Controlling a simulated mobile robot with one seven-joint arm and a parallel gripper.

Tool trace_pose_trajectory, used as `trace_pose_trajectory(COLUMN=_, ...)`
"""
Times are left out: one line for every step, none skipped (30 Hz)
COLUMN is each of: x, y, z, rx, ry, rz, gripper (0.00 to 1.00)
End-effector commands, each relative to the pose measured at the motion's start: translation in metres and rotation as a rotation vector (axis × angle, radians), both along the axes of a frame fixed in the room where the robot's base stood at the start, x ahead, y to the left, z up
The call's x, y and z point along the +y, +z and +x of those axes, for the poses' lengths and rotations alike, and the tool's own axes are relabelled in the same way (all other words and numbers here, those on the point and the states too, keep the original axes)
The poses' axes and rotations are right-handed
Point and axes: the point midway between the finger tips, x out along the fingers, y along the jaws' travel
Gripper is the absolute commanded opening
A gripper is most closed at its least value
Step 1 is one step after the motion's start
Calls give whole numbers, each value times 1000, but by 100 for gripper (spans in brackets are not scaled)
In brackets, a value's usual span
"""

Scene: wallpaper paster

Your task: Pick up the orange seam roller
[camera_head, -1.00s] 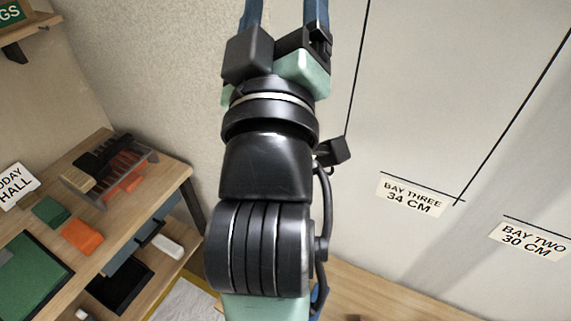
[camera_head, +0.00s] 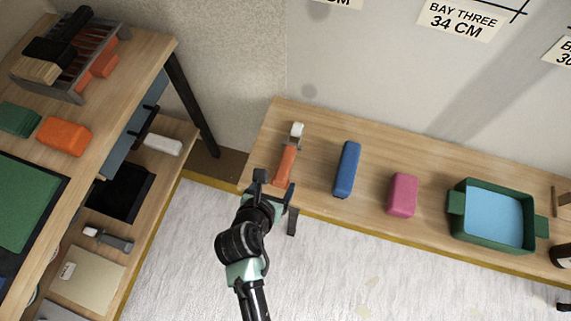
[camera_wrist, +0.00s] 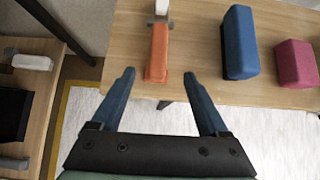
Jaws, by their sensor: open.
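The orange seam roller (camera_head: 286,165) lies on the wooden bench along the wall, its white roller head pointing to the wall and its orange handle toward the bench's front edge. It also shows in the wrist view (camera_wrist: 157,52), just beyond and between the fingertips. My gripper (camera_head: 275,190) is at the front edge of the bench by the handle's near end. In the wrist view my gripper (camera_wrist: 159,76) has its two blue fingers wide apart with nothing between them. The fingers look apart from the handle.
A blue block (camera_head: 347,168) and a pink block (camera_head: 403,194) lie right of the roller. A green tray with blue liquid (camera_head: 457,230) stands further right. A shelf unit (camera_head: 150,90) with an orange block (camera_head: 65,136) is at left. Bench wood beside the roller is clear.

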Motion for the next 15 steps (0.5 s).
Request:
trace_pose_trajectory(x=-3, y=-9, z=8, rx=-1, ry=-3, rz=1, gripper=78)
trace_pose_trajectory(x=-4, y=-14, z=13, rx=-4, ry=-3, rz=2, gripper=78)
trace_pose_trajectory(x=-6, y=-19, z=18, rx=-2, ry=-4, rz=2, gripper=78)
trace_pose_trajectory(x=-7, y=-23, z=22, rx=-3, ry=-5, rz=3, gripper=78)
trace_pose_trajectory(x=-8, y=-27, z=26, rx=-3, ry=-4, rz=3, gripper=78)
trace_pose_trajectory(x=-9, y=-31, z=30, rx=-4, ry=-4, rz=3, gripper=78)
trace_pose_trajectory(x=-10, y=-34, z=33, rx=-3, ry=-4, rz=3, gripper=78)
trace_pose_trajectory(x=-11, y=-36, z=35, rx=-3, ry=-4, rz=3, gripper=78)
trace_pose_trajectory(x=-12, y=-38, z=38, rx=-4, ry=-4, rz=4, gripper=78)
trace_pose_trajectory(x=-13, y=-39, z=40, rx=-4, ry=-4, rz=4, gripper=78)
trace_pose_trajectory(x=-13, y=-41, z=41, rx=-4, ry=-4, rz=4, gripper=78)
trace_pose_trajectory(x=-13, y=-42, z=42, rx=-5, ry=-4, rz=4, gripper=78)
trace_pose_trajectory(x=-14, y=-43, z=43, rx=-5, ry=-4, rz=4, gripper=78)
trace_pose_trajectory(x=-14, y=-44, z=45, rx=-5, ry=-4, rz=4, gripper=78)
trace_pose_trajectory(x=-15, y=-48, z=48, rx=-5, ry=-5, rz=5, gripper=78)
